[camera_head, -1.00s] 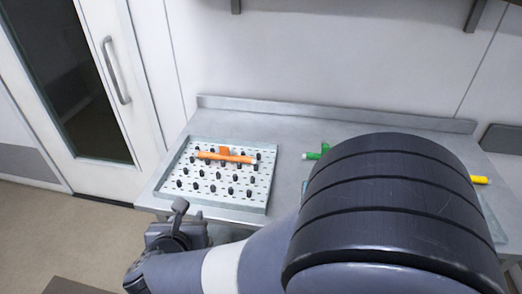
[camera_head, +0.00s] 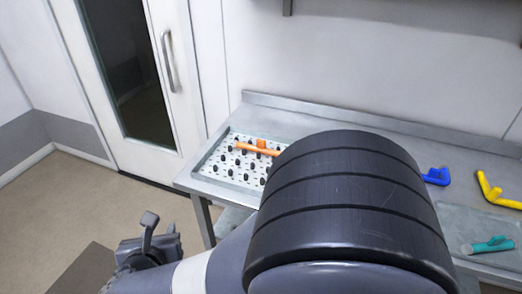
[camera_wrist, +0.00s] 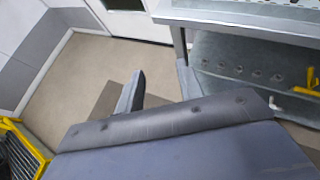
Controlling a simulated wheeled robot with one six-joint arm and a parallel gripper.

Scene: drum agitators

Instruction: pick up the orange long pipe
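The orange long pipe (camera_head: 244,147) lies on a perforated white tray (camera_head: 202,170) with black pegs, at the left end of the metal table. A short orange piece stands up at its middle, and its right end reaches the edge of my arm in the picture. My gripper (camera_wrist: 160,72) shows two fingers apart with nothing between them in the wrist view. In the head view my gripper (camera_head: 148,222) is low, in front of and left of the table, well away from the pipe. The pipe does not show in the wrist view.
A blue pipe (camera_head: 437,176), a yellow pipe (camera_head: 490,190) and a teal pipe (camera_head: 488,245) are on the table's right side. My arm hides the table's middle. A lower shelf (camera_wrist: 235,60) is under the table. A yellow frame (camera_wrist: 22,150) is at lower left. Floor left is clear.

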